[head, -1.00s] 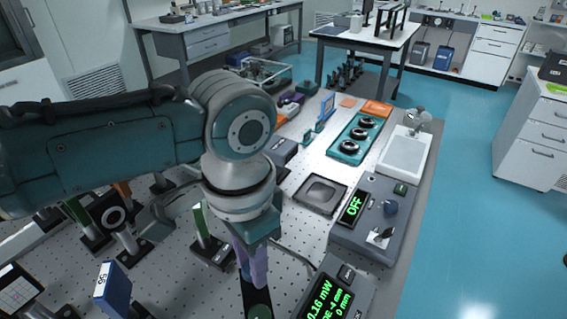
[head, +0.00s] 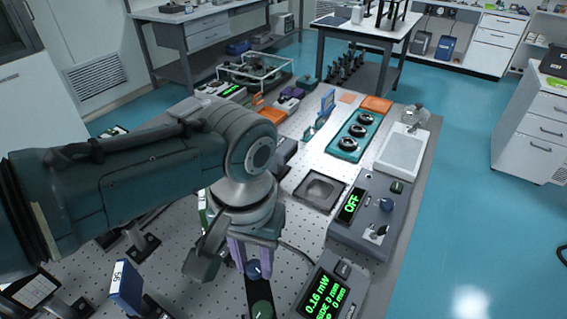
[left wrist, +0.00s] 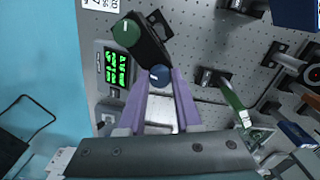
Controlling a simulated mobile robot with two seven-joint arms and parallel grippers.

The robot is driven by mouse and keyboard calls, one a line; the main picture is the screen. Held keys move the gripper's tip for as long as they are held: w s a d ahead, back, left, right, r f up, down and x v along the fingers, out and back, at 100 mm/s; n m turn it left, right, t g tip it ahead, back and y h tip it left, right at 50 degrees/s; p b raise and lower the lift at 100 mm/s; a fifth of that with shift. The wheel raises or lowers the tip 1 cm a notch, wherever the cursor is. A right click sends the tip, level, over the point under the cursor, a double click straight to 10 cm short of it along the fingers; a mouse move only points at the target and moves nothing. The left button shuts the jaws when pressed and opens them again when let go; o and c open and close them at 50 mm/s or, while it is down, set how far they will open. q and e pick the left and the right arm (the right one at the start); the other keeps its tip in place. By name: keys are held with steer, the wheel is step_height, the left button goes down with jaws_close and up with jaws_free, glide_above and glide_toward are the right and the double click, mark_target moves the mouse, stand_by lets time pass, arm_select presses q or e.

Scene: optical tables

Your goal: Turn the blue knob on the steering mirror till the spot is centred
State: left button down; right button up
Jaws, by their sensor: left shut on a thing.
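The blue knob (head: 253,268) sits on a dark mount, taken as the steering mirror (head: 259,293), beside a green knob (head: 262,311). My left gripper (head: 251,260) reaches down with its purple fingers on either side of the blue knob. In the left wrist view the blue knob (left wrist: 160,75) lies between the two fingertips, and the green knob (left wrist: 126,33) stands on the other end of the dark mount (left wrist: 149,52). The mirror face and the spot are not clearly visible. A meter (head: 328,294) reads 0.16 mW; its lower lines are hard to read.
A control box (head: 365,219) with a green OFF display stands behind the meter. A blue card marked 56 (head: 126,285) and other optics mounts stand left of the gripper. A shallow dark tray (head: 319,190) and a teal holder (head: 355,137) are farther back.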

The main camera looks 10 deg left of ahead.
mark_target(254, 266)
stand_by(0.4)
arm_select(q)
steer(key=c, duration=0.6)
jaws_free()
step_height(254, 266, up, 10)
steer(key=p, duration=0.2)
